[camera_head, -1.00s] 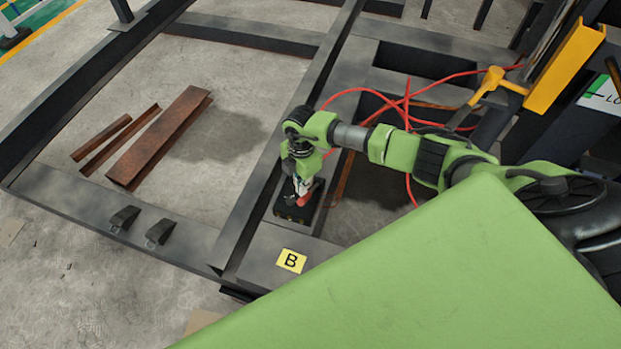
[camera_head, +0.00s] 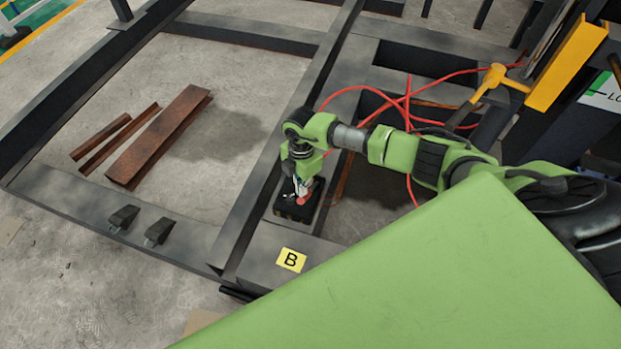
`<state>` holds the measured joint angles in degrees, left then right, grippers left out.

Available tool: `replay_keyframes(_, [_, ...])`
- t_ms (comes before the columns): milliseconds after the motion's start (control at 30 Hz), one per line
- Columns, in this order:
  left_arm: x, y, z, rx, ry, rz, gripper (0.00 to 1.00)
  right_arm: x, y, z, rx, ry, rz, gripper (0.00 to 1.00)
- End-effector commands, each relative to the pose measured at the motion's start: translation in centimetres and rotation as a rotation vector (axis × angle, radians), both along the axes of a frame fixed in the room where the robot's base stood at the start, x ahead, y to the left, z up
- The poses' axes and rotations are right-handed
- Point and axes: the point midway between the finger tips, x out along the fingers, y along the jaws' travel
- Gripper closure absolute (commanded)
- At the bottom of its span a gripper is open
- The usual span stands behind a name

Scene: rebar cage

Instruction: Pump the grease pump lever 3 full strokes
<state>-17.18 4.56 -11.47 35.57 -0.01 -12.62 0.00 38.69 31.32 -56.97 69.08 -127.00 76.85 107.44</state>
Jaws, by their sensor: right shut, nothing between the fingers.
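My right gripper (camera_head: 302,193) points down over a small black device (camera_head: 290,210) with a red part (camera_head: 308,195) on it, which I take to be the grease pump and its lever. The device sits on the dark steel beam. The gripper is shut with nothing between its fingers, close above or beside the red part; I cannot tell whether they touch. The gripper and wrist hide much of the device. My left gripper is not in view.
A yellow "B" label (camera_head: 290,260) is on the beam in front of the device. Red hoses (camera_head: 405,100) loop over the frame behind my arm. Rusty steel bars (camera_head: 160,137) lie on the floor inside the frame. Two dark wedge-shaped blocks (camera_head: 123,219) sit on the front beam.

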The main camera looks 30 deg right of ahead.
Motion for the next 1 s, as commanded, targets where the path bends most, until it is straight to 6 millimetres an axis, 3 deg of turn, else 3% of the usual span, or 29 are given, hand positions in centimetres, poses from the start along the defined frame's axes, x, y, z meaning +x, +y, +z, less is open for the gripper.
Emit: replay_keyframes(1000, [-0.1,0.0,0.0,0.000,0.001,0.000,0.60,-0.6,0.7,-1.0,-0.001,0.000,-0.001,1.00])
